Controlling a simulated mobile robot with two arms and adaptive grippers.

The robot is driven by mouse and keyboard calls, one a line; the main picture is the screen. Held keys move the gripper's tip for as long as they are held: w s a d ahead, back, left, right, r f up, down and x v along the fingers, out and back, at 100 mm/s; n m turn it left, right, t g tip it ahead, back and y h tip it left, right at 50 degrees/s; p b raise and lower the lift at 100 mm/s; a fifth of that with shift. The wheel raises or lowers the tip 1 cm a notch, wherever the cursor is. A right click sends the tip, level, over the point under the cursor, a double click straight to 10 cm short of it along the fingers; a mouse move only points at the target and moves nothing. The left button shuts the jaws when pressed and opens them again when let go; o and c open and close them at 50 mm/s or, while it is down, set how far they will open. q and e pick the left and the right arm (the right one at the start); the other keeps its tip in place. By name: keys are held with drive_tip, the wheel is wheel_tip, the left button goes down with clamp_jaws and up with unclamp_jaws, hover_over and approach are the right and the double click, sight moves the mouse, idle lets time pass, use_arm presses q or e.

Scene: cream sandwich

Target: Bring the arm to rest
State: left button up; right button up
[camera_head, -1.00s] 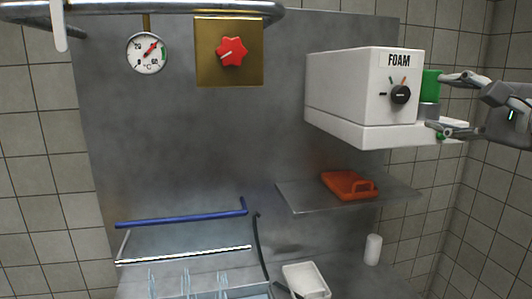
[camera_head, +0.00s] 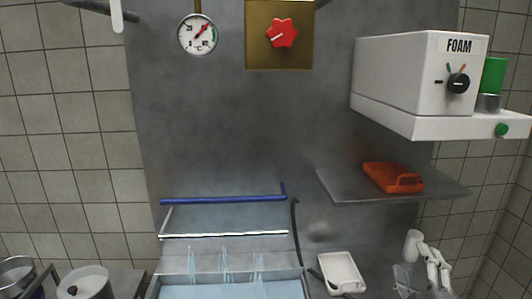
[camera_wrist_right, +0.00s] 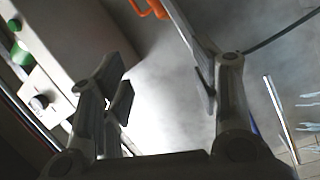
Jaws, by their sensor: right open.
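My right gripper (camera_head: 422,272) is low at the right of the head view, below the shelf, beside a white cylinder (camera_head: 412,244). Its fingers are apart and nothing is between them. In the right wrist view the open fingers (camera_wrist_right: 165,88) frame bare grey surface. I cannot tell whether the gripper touches the cylinder. My left gripper is not in view.
The white FOAM machine (camera_head: 400,78) is on the wall above a metal shelf (camera_head: 347,186) with an orange-red object (camera_head: 392,178). A white container (camera_head: 342,272) and a blue-railed rack (camera_head: 222,200) are below. Pots (camera_head: 85,283) stand at lower left.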

drive_tip(key=s+f+m+g, duration=0.4)
drive_tip(key=s+f+g, duration=0.1)
drive_tip(key=f, duration=0.8)
drive_tip(key=s+a+f+m+g+y, duration=0.2)
drive_tip(key=s+a+f+g, duration=0.3)
drive_tip(key=s+f, duration=0.4)
drive_tip(key=s+a+f+m+g+y, duration=0.25)
drive_tip(key=s+a+f+g, duration=0.35)
drive_tip(key=s, duration=0.5)
wheel_tip(320, 180, down, 30)
drive_tip(key=s+d+b, duration=0.2)
drive_tip(key=b, duration=0.1)
drive_tip(key=s+d+f+g+b, duration=0.1)
drive_tip(key=s+d+f+b, duration=0.1)
drive_tip(key=s+f, duration=1.4)
wheel_tip(320, 180, down, 2)
drive_tip(key=shift+d+f, duration=0.15)
drive_tip(key=shift+d, duration=0.1)
